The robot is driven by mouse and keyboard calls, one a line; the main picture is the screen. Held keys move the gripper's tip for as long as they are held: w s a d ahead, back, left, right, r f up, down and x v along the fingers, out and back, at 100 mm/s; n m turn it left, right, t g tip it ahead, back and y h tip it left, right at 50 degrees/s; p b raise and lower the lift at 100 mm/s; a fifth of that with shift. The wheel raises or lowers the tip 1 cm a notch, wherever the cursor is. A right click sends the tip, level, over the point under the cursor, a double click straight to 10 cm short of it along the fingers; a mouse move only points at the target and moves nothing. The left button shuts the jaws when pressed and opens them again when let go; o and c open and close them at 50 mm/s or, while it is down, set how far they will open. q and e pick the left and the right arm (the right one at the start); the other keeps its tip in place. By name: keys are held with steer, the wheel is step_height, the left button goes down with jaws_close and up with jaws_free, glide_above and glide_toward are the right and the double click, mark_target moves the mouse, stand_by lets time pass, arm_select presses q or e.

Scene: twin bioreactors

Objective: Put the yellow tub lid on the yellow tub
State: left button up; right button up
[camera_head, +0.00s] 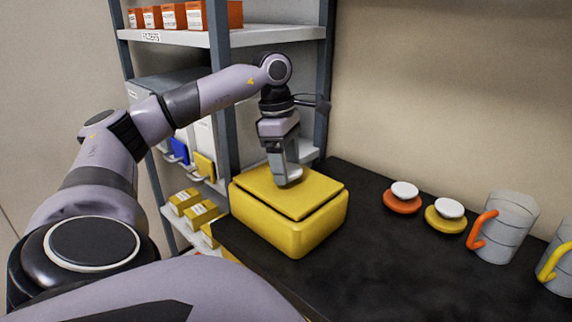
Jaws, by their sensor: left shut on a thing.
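The yellow tub (299,236) stands on the dark bench top near its left end, by the shelf rack. The yellow tub lid (255,185) is over the tub's top and looks slightly tilted or offset against the rim; I cannot tell whether it is fully seated. My left gripper (288,178) points down from above and is shut on the lid's pale knob, which shows partly beside the fingers. My right gripper is not in view.
Another vessel with a yellow handle (557,262) is at the right edge. The shelf rack (275,36) stands behind.

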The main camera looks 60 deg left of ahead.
arm_select(q)
steer(key=shift+f, duration=0.2)
steer(key=o, duration=1.4)
steer(key=shift+o, duration=0.2)
steer(key=shift+r, duration=0.25)
step_height(320, 180, up, 12)
steer(key=s+a+p, duration=0.1)
steer(key=p, duration=0.4)
steer(key=shift+a, duration=0.2)
